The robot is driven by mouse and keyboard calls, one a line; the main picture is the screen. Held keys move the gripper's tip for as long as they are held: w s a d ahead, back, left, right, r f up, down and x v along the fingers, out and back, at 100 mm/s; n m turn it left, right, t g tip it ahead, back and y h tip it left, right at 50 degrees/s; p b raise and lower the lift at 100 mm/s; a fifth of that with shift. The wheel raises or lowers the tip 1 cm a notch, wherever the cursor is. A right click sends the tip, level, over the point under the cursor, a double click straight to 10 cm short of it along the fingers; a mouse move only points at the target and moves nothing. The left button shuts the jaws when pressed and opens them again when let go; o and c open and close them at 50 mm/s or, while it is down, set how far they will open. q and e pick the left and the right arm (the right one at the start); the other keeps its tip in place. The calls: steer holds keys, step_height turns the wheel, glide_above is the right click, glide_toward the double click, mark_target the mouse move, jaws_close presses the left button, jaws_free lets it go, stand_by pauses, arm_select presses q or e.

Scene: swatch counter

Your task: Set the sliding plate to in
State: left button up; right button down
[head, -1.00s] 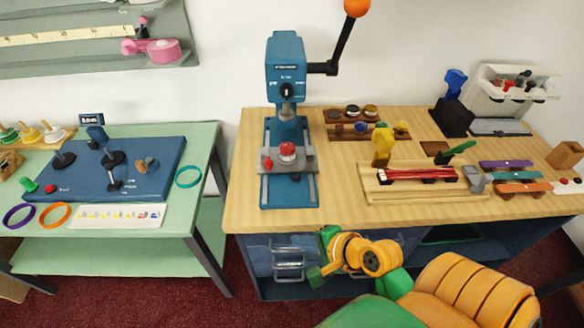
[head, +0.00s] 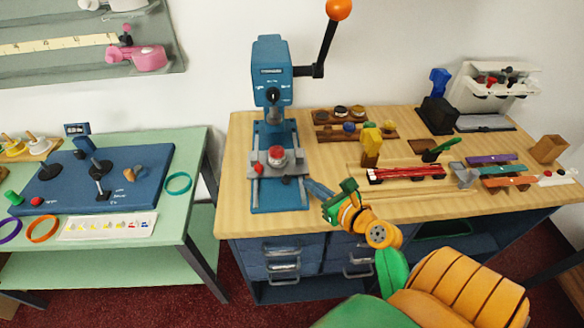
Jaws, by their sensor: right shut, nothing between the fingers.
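The sliding plate (head: 299,163) is a grey slab across the rails of the blue press (head: 272,75). It carries a red-topped round piece (head: 277,155) at its middle and a small red knob (head: 258,168) at its front left. The plate sits toward the front part of the blue base (head: 281,200), a little forward of the column. My right gripper (head: 311,184) is shut and empty. Its fingertips point left, just right of the blue base and slightly in front of the plate, seemingly apart from it. My left gripper is out of view.
The press lever (head: 326,48) with an orange ball (head: 339,9) stands up at the right. A green table (head: 190,145) stands left, across a gap. The bench's front left is clear.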

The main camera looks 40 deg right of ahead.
glide_toward(290, 159)
steer(key=w, duration=0.1)
steer(key=w+a, duration=0.1)
steer(key=w, duration=0.1)
steer(key=w+a+f, duration=0.1)
steer(key=shift+w+a, duration=0.25)
steer(key=shift+w, duration=0.15)
steer(key=shift+w, duration=0.1)
steer(key=w+d, duration=0.1)
steer(key=w, duration=0.1)
steer(key=w+d, duration=0.1)
steer(key=w, duration=0.1)
steer(key=shift+d+r, duration=0.15)
steer(key=shift+d, duration=0.15)
steer(key=shift+w+d, duration=0.2)
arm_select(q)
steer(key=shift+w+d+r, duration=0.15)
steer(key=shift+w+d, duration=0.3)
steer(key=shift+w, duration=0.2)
arm_select(e)
steer(key=shift+a, duration=0.1)
